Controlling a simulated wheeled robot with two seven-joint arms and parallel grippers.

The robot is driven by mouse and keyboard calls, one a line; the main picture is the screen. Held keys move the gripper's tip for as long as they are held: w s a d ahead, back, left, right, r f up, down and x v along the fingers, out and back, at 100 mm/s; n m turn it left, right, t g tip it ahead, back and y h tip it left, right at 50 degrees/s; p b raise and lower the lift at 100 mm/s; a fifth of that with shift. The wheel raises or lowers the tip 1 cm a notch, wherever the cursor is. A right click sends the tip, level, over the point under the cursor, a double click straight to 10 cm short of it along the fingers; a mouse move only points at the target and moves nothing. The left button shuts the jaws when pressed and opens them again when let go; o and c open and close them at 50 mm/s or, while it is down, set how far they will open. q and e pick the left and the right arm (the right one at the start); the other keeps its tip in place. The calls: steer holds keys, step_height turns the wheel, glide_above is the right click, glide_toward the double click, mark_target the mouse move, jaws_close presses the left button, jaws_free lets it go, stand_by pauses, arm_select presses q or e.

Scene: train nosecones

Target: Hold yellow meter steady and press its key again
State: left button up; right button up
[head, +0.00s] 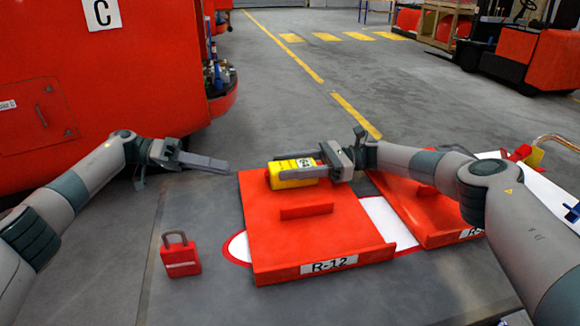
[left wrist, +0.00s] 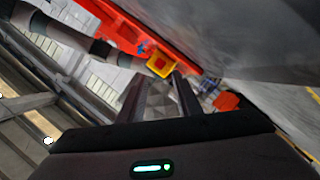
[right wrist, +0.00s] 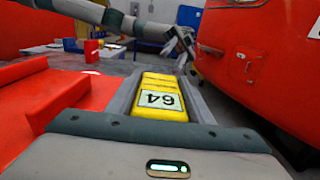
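The yellow meter (head: 291,173) is at the far edge of the red R-12 panel (head: 300,243) in the head view. Its pale display with dark digits shows in the right wrist view (right wrist: 158,101). My right gripper (head: 325,163) has its fingers along both sides of the meter and is shut on it. I cannot tell whether the meter touches the panel. My left gripper (head: 226,164) is left of the meter, apart from it, with its fingers pointing toward it. Its fingers are parted and empty in the left wrist view (left wrist: 162,80). The meter's key cannot be made out.
A red padlock (head: 181,257) stands on the grey table left of the panel. A second red panel (head: 425,208) lies to the right. A large red train nosecone (head: 110,110) rises behind my left arm. The table around the padlock is clear.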

steer(key=c, duration=0.5)
arm_select(q)
steer(key=shift+f, duration=0.15)
arm_select(e)
steer(key=shift+f, duration=0.1)
arm_select(q)
steer(key=shift+c, duration=0.3)
jaws_close()
arm_select(e)
steer(key=shift+s+f, duration=0.1)
steer(key=shift+f, duration=0.1)
stand_by(1.3)
